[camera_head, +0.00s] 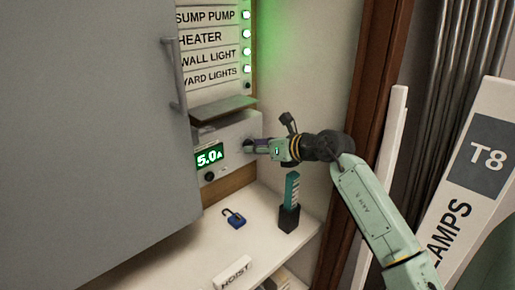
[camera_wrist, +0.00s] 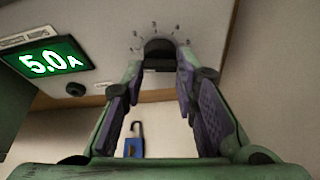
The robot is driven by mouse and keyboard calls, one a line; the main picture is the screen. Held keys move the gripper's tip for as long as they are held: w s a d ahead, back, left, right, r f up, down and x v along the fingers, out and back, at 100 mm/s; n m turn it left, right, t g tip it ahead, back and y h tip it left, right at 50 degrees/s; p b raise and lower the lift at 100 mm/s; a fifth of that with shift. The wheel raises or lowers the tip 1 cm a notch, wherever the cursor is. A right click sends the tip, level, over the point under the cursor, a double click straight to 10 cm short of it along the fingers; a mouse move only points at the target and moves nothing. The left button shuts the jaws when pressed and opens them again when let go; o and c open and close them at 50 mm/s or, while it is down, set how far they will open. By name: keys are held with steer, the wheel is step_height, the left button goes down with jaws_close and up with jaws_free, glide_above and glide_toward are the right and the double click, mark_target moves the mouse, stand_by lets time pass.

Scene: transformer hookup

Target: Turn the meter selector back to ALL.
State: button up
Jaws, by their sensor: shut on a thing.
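My gripper (camera_head: 250,146) reaches the meter's right side. In the wrist view my gripper (camera_wrist: 160,62) has its fingers on both sides of the knob, shut on it. The fingers hide part of the knob, and its pointed position cannot be told.
A blue padlock (camera_head: 234,218) lies on the white shelf (camera_head: 265,215) below. A black holder (camera_head: 289,216) with a teal item stands to its right. A grey cabinet door (camera_head: 95,130) fills the left. Labelled switches with green lights (camera_head: 247,51) are above.

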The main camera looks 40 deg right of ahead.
jaws_close()
steer(key=shift+f+b, duration=0.1)
steer(key=shift+b, duration=0.2)
steer(key=n+h+b, duration=0.2)
steer(key=b, duration=0.6)
steer(key=n+h+b, duration=0.2)
steer(key=n+b, duration=0.1)
steer(key=b, duration=0.6)
steer(key=shift+a+t, duration=0.2)
steer(key=shift+t, duration=0.1)
